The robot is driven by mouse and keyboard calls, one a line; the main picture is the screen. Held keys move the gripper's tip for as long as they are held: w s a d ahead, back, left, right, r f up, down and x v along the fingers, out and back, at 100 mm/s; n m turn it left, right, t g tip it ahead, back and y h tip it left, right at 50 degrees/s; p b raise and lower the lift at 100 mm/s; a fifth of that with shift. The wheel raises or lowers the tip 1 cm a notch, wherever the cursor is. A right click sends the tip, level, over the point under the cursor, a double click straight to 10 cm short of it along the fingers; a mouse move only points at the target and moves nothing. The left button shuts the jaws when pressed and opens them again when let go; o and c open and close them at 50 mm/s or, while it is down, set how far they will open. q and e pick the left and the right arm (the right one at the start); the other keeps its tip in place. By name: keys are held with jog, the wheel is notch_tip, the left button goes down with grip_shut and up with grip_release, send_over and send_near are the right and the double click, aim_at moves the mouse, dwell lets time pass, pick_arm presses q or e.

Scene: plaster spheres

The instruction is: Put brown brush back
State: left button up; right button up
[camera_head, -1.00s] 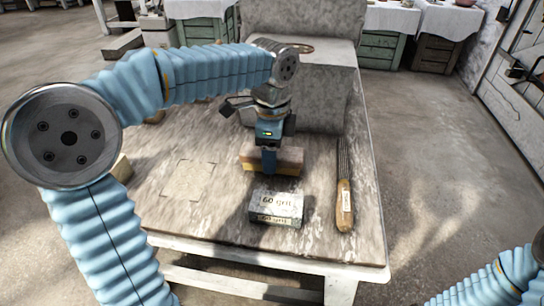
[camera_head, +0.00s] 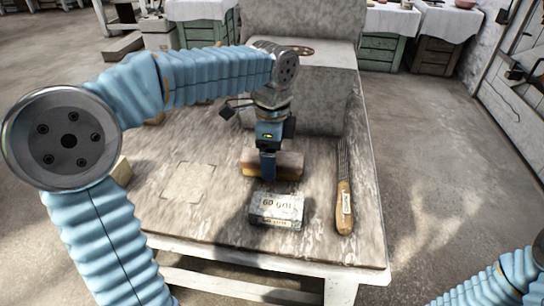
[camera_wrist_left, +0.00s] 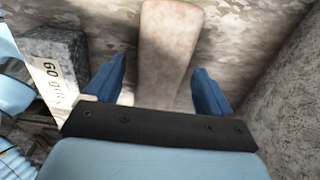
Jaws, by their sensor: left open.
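The brown brush (camera_head: 289,165) looks like a plain wooden block and lies on the table behind the grey block. Its underside is hidden. My left gripper (camera_head: 267,168) is over it, pointing down. In the left wrist view the brush (camera_wrist_left: 168,40) reaches in between the two blue fingers of my left gripper (camera_wrist_left: 160,78), which are open, with a gap on each side. My right gripper is out of view; only part of my right arm shows at the lower right.
A grey "60 grit" block (camera_head: 276,209) lies just in front of the brush. A rasp with a wooden handle (camera_head: 344,205) lies to the right. A pale square patch (camera_head: 188,181) is on the table (camera_head: 200,222) at left. A large stone block (camera_head: 318,95) stands behind.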

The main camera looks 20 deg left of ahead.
pick_arm(q)
notch_tip(320, 180, up, 11)
jog(key=p, duration=0.2)
jog(key=shift+r, duration=0.2)
jog(key=shift+f, duration=0.1)
